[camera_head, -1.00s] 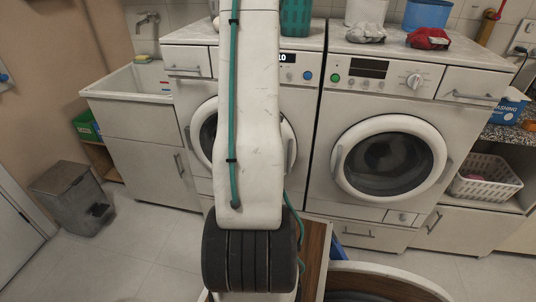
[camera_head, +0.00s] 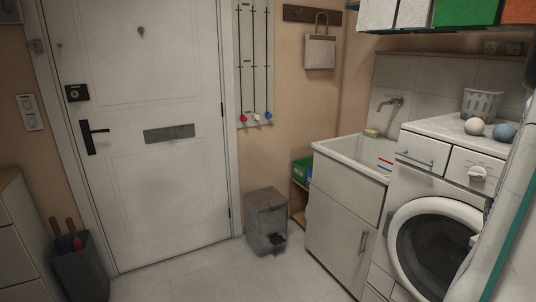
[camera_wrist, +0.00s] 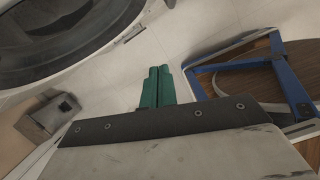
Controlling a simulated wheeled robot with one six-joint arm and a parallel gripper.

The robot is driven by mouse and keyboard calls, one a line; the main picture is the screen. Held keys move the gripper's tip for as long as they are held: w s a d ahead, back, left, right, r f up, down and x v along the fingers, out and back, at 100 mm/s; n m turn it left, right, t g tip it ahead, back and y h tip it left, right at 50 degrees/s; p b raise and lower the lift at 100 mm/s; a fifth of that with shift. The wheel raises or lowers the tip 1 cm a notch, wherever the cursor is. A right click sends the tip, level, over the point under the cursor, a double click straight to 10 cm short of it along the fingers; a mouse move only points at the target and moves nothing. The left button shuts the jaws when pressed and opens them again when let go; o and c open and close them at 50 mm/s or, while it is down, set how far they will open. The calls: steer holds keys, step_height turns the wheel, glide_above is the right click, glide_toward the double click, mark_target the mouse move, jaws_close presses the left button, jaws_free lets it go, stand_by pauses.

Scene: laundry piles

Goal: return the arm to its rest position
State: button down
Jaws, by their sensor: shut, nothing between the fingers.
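My gripper (camera_wrist: 158,87) shows in the wrist view as two green fingers side by side. It is shut, with nothing between the fingers, and points at the pale floor. In the head view only a strip of my white arm (camera_head: 512,235) with a green hose shows at the right edge; the gripper is out of that view.
In the head view a grey bin (camera_head: 265,222) stands between a closed white door (camera_head: 140,190) and a sink cabinet (camera_head: 342,235). A washing machine (camera_head: 412,185) is at the right. In the wrist view a blue frame (camera_wrist: 285,75) is near the fingers' right. Open floor lies before the door.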

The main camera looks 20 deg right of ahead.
steer(key=w+a+r+m+y, duration=0.1)
steer(key=w+a+r+m, duration=0.1)
steer(key=a+r+m, duration=0.35)
steer(key=w+a+r+m+g+y, duration=0.1)
steer(key=w+a+r+m, duration=0.2)
steer(key=a+m, duration=0.45)
steer(key=w+a+r+m+y, duration=0.15)
steer(key=a+r+m, duration=0.25)
steer(key=a, duration=0.5)
steer(key=a+r+n+t, duration=0.1)
steer(key=a+r, duration=0.4)
steer(key=a, duration=0.7)
steer(key=a+r+t, duration=0.2)
steer(key=a+r, duration=0.2)
steer(key=a, duration=0.8)
steer(key=shift+w+r+n+h, duration=0.2)
steer(key=shift+r+n+h, duration=0.15)
steer(key=shift+r+n, duration=0.05)
